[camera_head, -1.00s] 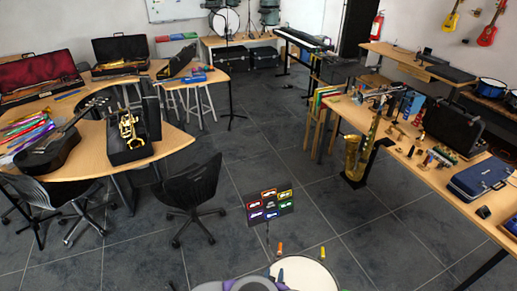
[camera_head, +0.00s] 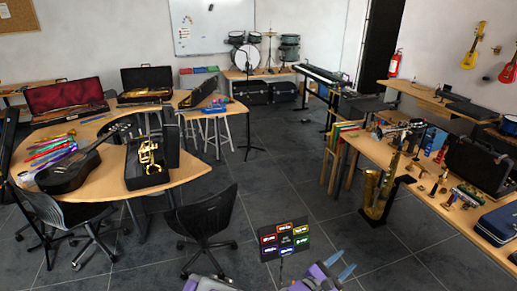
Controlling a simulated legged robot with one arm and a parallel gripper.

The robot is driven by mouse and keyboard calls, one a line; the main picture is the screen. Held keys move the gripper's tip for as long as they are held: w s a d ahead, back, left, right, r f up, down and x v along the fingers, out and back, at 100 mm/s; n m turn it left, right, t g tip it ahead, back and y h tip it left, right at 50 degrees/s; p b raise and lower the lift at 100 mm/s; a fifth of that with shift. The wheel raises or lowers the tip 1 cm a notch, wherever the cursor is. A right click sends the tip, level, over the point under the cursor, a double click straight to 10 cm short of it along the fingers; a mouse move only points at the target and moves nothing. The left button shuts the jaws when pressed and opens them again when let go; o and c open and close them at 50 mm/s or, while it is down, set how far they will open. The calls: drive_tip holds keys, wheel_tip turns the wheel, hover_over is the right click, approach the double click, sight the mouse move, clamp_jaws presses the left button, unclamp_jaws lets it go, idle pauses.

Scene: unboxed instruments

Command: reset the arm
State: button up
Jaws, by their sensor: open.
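My gripper (camera_head: 340,266) shows at the bottom edge, right of centre, at the end of my purple and grey arm. Its two light blue fingers are spread apart and point up and to the right. I see nothing between them. The gripper is just right of a dark panel with coloured labels (camera_head: 284,240), and open floor lies behind it. The lower part of my arm is cut off by the picture's edge.
A curved table (camera_head: 190,170) with a guitar (camera_head: 75,167) and open cases is on the left. A black chair (camera_head: 206,222) stands before it. A long table (camera_head: 378,152) with brass instruments is on the right, a saxophone (camera_head: 376,192) beside it.

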drive_tip(key=s+d+r+m+g+h+b, duration=0.1)
drive_tip(key=s+d+r+m+g, duration=0.4)
drive_tip(key=s+m+g, duration=0.15)
drive_tip(key=s+d+r+m+g+b, duration=0.1)
drive_tip(key=s+d+r+m+g, duration=0.3)
drive_tip(key=s+m+g, duration=0.3)
drive_tip(key=s+a+f+m+g+y+b, duration=0.1)
drive_tip(key=s+a+m+g+y+b, duration=0.15)
drive_tip(key=s+m+y, duration=0.6)
drive_tip(key=s+a+t+y+b, duration=0.1)
drive_tip(key=s+a+y, duration=0.3)
drive_tip(key=a, duration=0.4)
drive_tip(key=s+a+t+y, duration=0.2)
drive_tip(key=s+a+y, duration=0.2)
drive_tip(key=s+a, duration=0.2)
drive_tip(key=a+f, duration=0.1)
drive_tip(key=a, duration=0.1)
drive_tip(key=shift+s+a+b, duration=0.15)
drive_tip(key=shift+a+b, duration=0.2)
drive_tip(key=shift+a, duration=0.05)
drive_tip(key=shift+d, duration=0.1)
